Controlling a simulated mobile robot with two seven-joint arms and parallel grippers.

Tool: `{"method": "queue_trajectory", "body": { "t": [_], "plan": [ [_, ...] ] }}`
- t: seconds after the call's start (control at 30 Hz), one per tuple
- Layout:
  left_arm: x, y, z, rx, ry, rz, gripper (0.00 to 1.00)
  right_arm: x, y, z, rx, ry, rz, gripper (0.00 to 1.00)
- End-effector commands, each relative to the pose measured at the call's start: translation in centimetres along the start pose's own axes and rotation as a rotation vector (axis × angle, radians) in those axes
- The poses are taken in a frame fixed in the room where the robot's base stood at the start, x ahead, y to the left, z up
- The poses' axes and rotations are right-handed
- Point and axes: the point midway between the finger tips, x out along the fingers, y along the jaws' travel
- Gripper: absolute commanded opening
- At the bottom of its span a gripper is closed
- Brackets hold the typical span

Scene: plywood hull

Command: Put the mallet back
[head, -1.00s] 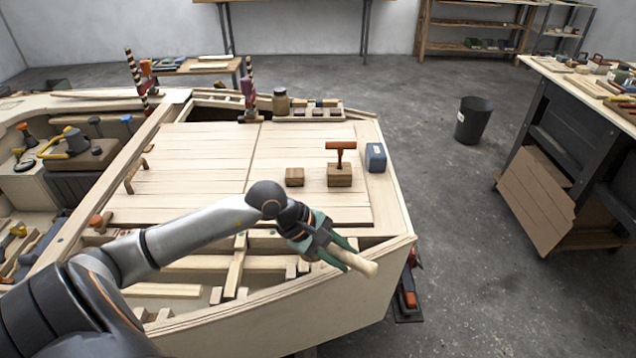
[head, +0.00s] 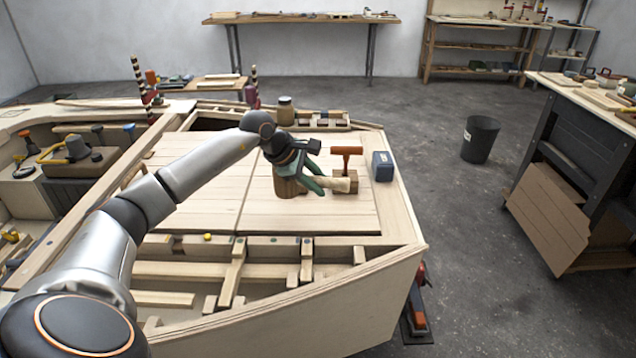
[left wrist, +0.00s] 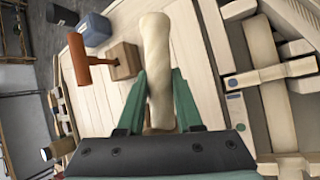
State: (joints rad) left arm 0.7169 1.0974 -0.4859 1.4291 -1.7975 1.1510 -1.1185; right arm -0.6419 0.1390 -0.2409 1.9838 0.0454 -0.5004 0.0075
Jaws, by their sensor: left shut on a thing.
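My left gripper (head: 325,182) is shut on the mallet (head: 342,185), of which a pale, round wooden length shows. It sticks out past the green fingers in the left wrist view (left wrist: 156,60). The gripper is over the deck, left of a small wooden block (head: 347,175). A reddish T-shaped tool (head: 346,152) stands upright at this block; both also show in the left wrist view. A brown wooden piece (head: 288,186) shows just under the gripper; I cannot tell whether it is joined to the mallet. My right gripper is out of view.
A blue box (head: 382,167) stands right of the block, near the deck's edge. A jar (head: 285,110) and a slotted rack (head: 325,121) are at the deck's back. Open framing (head: 230,270) lies at the front. The deck's left planks (head: 200,190) are clear.

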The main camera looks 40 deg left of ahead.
Motion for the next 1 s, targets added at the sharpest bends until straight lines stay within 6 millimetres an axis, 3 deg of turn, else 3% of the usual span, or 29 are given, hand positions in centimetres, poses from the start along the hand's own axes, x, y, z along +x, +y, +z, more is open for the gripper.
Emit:
{"method": "queue_trajectory", "body": {
  "t": [0.5, 0.73, 1.0],
  "plan": [
    [4.6, -2.6, -2.3, 0.003, -0.002, 0.004, 0.0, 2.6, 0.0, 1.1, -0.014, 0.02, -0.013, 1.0],
    [5.3, -3.0, -2.7, 0.003, -0.002, 0.003, 0.0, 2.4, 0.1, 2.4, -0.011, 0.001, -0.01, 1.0],
    [5.2, -3.0, -2.6, 0.003, -0.002, 0.003, 0.0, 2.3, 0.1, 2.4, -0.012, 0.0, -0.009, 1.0]
  ]
}}
